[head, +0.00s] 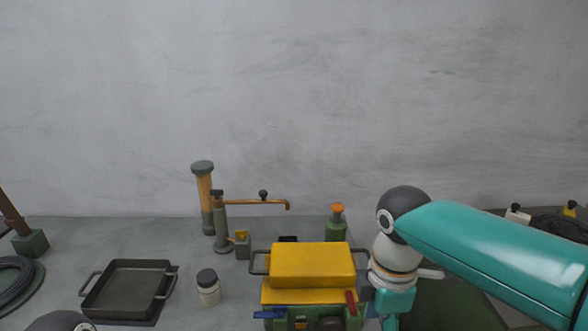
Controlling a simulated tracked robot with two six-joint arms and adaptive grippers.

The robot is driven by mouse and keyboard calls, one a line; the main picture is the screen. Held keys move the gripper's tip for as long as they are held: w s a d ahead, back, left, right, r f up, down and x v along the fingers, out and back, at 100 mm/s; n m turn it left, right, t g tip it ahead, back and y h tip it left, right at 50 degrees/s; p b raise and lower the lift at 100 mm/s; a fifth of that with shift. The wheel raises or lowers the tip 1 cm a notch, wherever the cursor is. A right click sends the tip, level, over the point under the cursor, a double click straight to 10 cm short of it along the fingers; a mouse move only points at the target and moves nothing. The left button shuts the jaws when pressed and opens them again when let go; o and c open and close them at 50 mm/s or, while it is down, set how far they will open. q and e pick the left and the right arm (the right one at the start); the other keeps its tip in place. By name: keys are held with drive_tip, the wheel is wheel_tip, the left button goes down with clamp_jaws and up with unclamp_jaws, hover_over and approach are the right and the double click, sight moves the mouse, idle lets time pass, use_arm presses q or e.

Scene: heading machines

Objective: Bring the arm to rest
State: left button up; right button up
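My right arm (490,252) comes in from the right edge. It bends at a dark round joint and points downward beside the yellow-topped machine. Its teal lower part (395,300) runs down to the bottom edge of the picture. My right gripper's fingertips cannot be made out. Only a dark rounded piece of my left arm (62,322) shows at the bottom left, and the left gripper is out of view.
A yellow and green machine (312,265) stands at bottom centre, close to my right arm. A black tray (128,290) and a dark-lidded jar (208,287) are left of it. A pump with a brass lever (222,222) stands behind. A grey wall (290,90) closes the back.

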drive_tip(key=s+a+f+m+y, duration=0.15)
drive_tip(key=f+m, duration=0.35)
drive_tip(key=f, duration=0.8)
drive_tip(key=a+f+m+y, duration=0.2)
drive_tip(key=f+m, duration=0.2)
drive_tip(key=f, duration=0.9)
drive_tip(key=s+d+f+m, duration=0.2)
drive_tip(key=s+f+m, duration=0.9)
drive_tip(key=s+f, duration=0.1)
drive_tip(key=shift+s+f+m+t, duration=0.2)
drive_tip(key=shift+f+m+t, duration=0.15)
drive_tip(key=shift+f, duration=0.45)
drive_tip(key=shift+y, duration=0.25)
